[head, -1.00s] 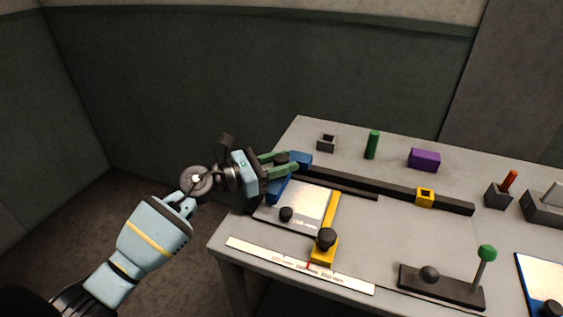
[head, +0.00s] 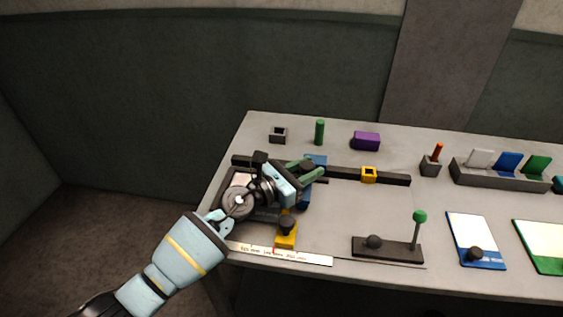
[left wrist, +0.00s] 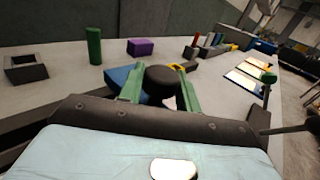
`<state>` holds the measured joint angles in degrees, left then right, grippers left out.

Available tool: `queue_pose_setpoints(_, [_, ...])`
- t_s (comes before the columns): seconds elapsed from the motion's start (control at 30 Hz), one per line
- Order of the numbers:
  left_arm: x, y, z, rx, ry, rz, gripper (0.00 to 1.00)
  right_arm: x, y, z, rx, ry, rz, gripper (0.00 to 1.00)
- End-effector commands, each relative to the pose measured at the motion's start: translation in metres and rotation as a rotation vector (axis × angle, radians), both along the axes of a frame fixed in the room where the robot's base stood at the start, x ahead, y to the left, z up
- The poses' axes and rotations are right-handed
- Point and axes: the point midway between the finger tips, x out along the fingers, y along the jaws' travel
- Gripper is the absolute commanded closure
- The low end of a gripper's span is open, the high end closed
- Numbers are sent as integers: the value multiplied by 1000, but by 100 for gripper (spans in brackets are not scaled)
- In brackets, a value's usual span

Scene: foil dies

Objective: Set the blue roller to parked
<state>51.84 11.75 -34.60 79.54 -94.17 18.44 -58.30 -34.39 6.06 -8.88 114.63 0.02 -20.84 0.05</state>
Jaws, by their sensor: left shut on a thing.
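The blue roller (head: 316,160) sits across the dark rail (head: 392,179), left of the yellow block (head: 369,174) on that rail. A blue arm of it reaches toward the front, partly hidden by my gripper. My left gripper (head: 312,172) is shut on the roller's black knob. In the left wrist view the knob (left wrist: 162,79) sits between the two green fingers, with blue roller body (left wrist: 118,76) beside it. The plate under my left arm is mostly hidden. My right gripper is not in view.
A yellow slider (head: 286,239) with a black knob stands by the white scale strip (head: 280,254). A green-knobbed lever (head: 420,217) stands front right. A grey socket (head: 278,135), green cylinder (head: 319,132) and purple block (head: 366,141) stand behind the rail.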

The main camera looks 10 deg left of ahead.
Motion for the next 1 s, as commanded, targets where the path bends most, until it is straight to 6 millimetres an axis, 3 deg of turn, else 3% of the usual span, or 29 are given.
queue_pose_setpoints(0.2, [-1,-18,1,-2,1,-3,100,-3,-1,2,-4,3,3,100])
queue_pose_setpoints(0.53, [-1,-19,0,-1,1,-2,100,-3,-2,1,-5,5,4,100])
queue_pose_setpoints(0.57, [-1,-19,0,-1,1,-2,65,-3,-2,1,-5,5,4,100])
queue_pose_setpoints(0.7, [-1,-18,0,-1,1,-2,47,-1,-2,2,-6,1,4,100])
queue_pose_setpoints(1.0, [0,-18,1,0,0,0,46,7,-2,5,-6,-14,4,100])
